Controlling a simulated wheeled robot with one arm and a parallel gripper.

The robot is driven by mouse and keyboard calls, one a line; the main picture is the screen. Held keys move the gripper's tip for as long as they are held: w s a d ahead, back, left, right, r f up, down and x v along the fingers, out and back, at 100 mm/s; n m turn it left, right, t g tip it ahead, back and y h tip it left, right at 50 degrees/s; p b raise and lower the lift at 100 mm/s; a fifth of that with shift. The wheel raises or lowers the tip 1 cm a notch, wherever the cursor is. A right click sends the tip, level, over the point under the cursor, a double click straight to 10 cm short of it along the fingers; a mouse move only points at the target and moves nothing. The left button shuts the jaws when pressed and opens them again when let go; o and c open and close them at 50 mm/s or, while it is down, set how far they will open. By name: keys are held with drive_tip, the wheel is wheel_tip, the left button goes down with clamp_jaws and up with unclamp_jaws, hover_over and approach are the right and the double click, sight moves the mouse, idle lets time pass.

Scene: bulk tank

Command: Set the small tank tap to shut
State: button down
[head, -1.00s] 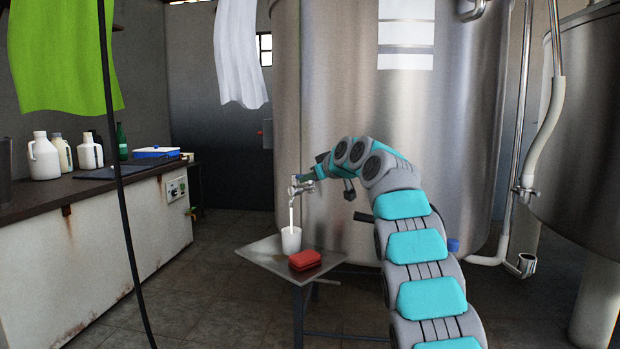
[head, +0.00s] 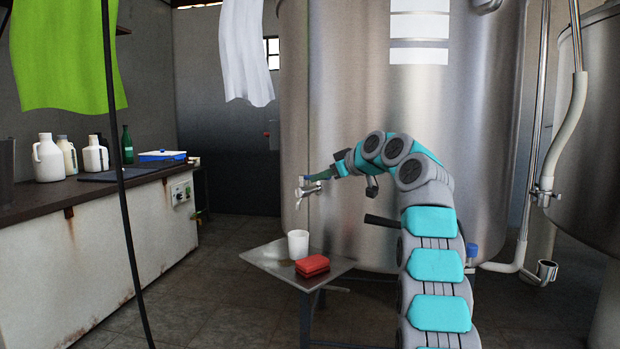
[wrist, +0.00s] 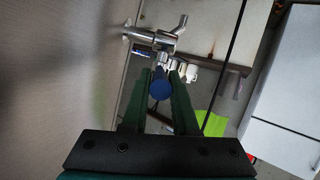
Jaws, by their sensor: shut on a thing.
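The small tank tap (head: 306,191) is a chrome tap on the lower left of the big steel tank (head: 335,85). It also shows in the wrist view (wrist: 166,38). Its lever ends in a blue grip (wrist: 160,90), which sits between the dark green fingers of my gripper (wrist: 160,84). My gripper is shut on this lever. In the head view my gripper (head: 318,176) reaches the tap from the right, and the lever is mostly hidden. No white stream shows below the spout. A white cup (head: 298,244) stands upright below the tap.
The cup and a red sponge (head: 312,264) sit on a small metal table (head: 265,258) under the tap. A counter (head: 100,240) with bottles stands at the left. A dark hose (head: 123,200) hangs in front. A second tank (head: 595,140) is at the right.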

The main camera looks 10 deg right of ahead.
drive_tip(key=shift+w+d+r+n+p, duration=0.2)
drive_tip(key=shift+r+n+p, duration=0.1)
drive_tip(key=shift+p, duration=0.55)
drive_tip(key=shift+d+f+y+p, duration=0.15)
drive_tip(key=shift+y+p, duration=0.25)
drive_tip(key=shift+p, duration=0.05)
drive_tip(key=shift+f, duration=0.2)
drive_tip(key=c, duration=0.7)
unclamp_jaws()
drive_tip(key=shift+s+d, duration=0.1)
drive_tip(key=b+v, duration=0.1)
drive_tip(key=v, duration=0.6)
drive_tip(key=shift+s+d, duration=0.2)
drive_tip(key=shift+d, duration=0.05)
